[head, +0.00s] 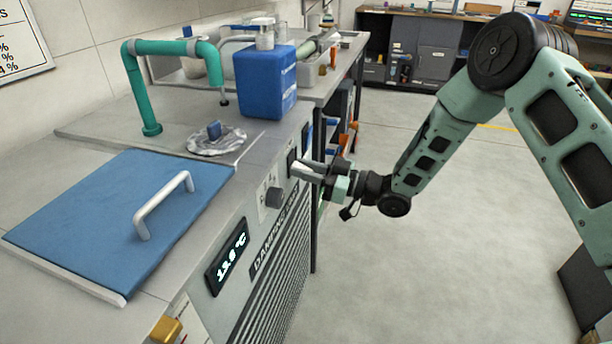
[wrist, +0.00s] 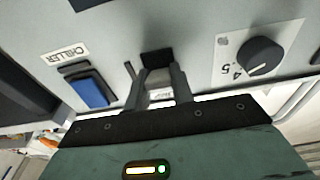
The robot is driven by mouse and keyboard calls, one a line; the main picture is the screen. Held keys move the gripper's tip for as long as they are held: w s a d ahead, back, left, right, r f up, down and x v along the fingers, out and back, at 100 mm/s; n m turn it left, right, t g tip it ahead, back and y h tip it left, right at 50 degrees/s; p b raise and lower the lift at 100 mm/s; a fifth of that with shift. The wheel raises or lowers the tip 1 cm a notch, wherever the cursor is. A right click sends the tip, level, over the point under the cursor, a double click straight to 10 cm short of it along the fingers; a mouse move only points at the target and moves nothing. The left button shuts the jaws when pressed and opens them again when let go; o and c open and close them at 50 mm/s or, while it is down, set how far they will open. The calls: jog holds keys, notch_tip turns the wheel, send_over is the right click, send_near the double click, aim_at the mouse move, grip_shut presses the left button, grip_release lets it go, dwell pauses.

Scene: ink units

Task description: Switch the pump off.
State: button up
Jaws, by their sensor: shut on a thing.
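My gripper (head: 301,172) is at the front panel of the bath unit, right of the dial in the head view. In the wrist view its two fingers (wrist: 159,76) are close together, shut on the small pump switch. A black part of this switch (wrist: 156,57) shows just past the fingertips; the fingers hide the rest. A pale label between the fingers is mostly covered and I cannot read it. The switch's position cannot be told.
In the wrist view a blue rocker marked CHILLER (wrist: 90,90) is left of the fingers, and a black dial (wrist: 260,57) is right. The head view shows a blue lid (head: 90,215), a temperature display (head: 227,257) and a blue container (head: 266,82). The floor is open.

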jog(key=shift+f, duration=0.1)
jog(key=o, duration=1)
jog(key=v, duration=1.7)
jog(key=shift+s+d+f, duration=0.15)
jog(key=shift+f, duration=0.1)
